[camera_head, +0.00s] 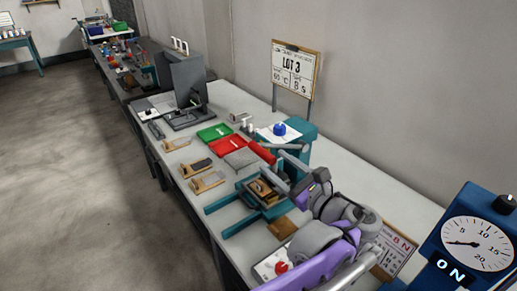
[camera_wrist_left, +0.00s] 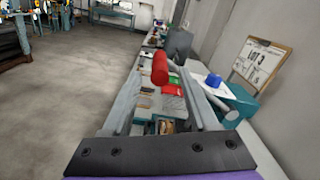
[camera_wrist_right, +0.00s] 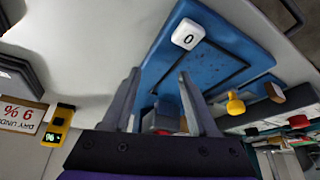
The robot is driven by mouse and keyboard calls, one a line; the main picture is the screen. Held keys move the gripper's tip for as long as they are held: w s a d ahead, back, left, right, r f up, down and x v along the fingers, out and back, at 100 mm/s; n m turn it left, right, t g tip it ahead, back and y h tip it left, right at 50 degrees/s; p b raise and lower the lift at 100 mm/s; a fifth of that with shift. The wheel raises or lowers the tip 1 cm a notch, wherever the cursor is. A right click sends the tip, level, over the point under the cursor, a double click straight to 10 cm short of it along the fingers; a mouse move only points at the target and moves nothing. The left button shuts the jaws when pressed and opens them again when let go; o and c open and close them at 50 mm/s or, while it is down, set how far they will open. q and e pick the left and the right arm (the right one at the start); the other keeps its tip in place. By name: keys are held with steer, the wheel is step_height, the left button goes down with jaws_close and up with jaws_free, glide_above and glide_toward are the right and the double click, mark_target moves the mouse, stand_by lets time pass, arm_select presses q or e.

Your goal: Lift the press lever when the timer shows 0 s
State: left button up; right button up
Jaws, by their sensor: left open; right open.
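The press lever's red grip (camera_head: 262,152) stands above the bench, beside the teal press (camera_head: 298,132). My left gripper (camera_head: 276,172) is open just on the near side of it. In the left wrist view the red grip (camera_wrist_left: 160,68) shows at the tips of my open left gripper (camera_wrist_left: 165,82), apparently not clamped. The blue timer (camera_head: 475,245) is at the right edge; its needle points left, near the low end of the dial, and its plate reads ON. My right gripper (camera_wrist_right: 158,82) is open, facing a blue housing (camera_wrist_right: 215,50) with a white tile (camera_wrist_right: 187,34) marked 0.
A green tray (camera_head: 213,132) and a red tray (camera_head: 228,145) lie beside the lever. A board (camera_head: 295,68) reading LOT 3 with 8 s stands behind. A dark upright machine (camera_head: 187,85) is farther along. The floor at left is clear.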

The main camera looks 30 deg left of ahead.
mark_target(258, 151)
arm_select(q)
steer(key=x, duration=0.8)
steer(key=shift+f, duration=0.1)
steer(key=shift+d, duration=0.1)
jaws_close()
steer(key=shift+s+f, duration=0.1)
steer(key=shift+f, duration=0.05)
stand_by(0.9)
